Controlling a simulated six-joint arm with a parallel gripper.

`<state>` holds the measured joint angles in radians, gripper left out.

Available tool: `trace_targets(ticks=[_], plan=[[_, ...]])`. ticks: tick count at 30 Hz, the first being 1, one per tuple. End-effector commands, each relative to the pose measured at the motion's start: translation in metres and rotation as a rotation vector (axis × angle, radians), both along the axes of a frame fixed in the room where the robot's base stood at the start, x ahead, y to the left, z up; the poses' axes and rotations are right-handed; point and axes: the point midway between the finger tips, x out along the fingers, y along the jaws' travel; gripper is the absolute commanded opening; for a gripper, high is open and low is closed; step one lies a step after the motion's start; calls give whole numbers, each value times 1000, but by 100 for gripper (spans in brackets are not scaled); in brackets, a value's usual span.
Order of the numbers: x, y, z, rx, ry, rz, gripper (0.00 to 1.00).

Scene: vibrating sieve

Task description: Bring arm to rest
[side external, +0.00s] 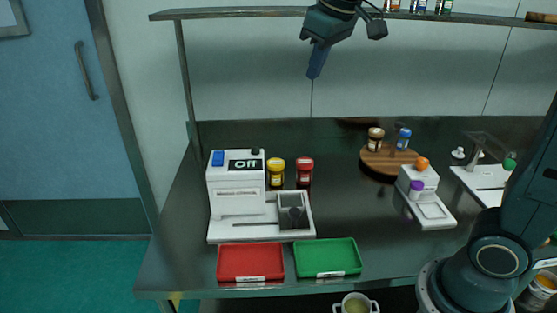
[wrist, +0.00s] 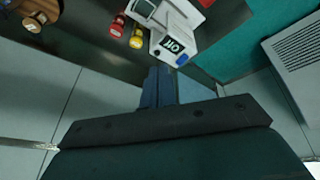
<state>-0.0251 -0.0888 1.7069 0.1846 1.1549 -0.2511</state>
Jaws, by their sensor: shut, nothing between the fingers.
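My gripper (side external: 317,62) is high above the back of the dark table, near the shelf, in the side external view. Its blue fingers point down and are shut with nothing between them. In the wrist view the fingers (wrist: 158,88) show together at the centre, beyond the dark wrist bar. The white sieve machine (side external: 236,192) stands on the table below and to the left of my gripper, with "Off" on its display. It also shows at the top of the wrist view (wrist: 172,28). My gripper touches nothing that I can see.
A shelf (side external: 230,14) with bottles runs along the top. Yellow-capped (side external: 276,172) and red-capped (side external: 305,172) jars stand beside the machine. Red (side external: 250,261) and green (side external: 327,257) trays lie in front. A round wooden board (side external: 378,160) and a small white device (side external: 428,202) stand right.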

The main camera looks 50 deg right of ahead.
Motion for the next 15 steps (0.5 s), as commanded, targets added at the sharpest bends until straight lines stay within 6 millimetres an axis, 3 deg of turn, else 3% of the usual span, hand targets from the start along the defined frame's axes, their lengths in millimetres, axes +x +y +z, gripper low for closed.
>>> trace_targets(ticks=[8, 15], plan=[[-70, 2, -19, 22, -43, -22, 0], [-126, 6, -47, 48, -80, -41, 0]])
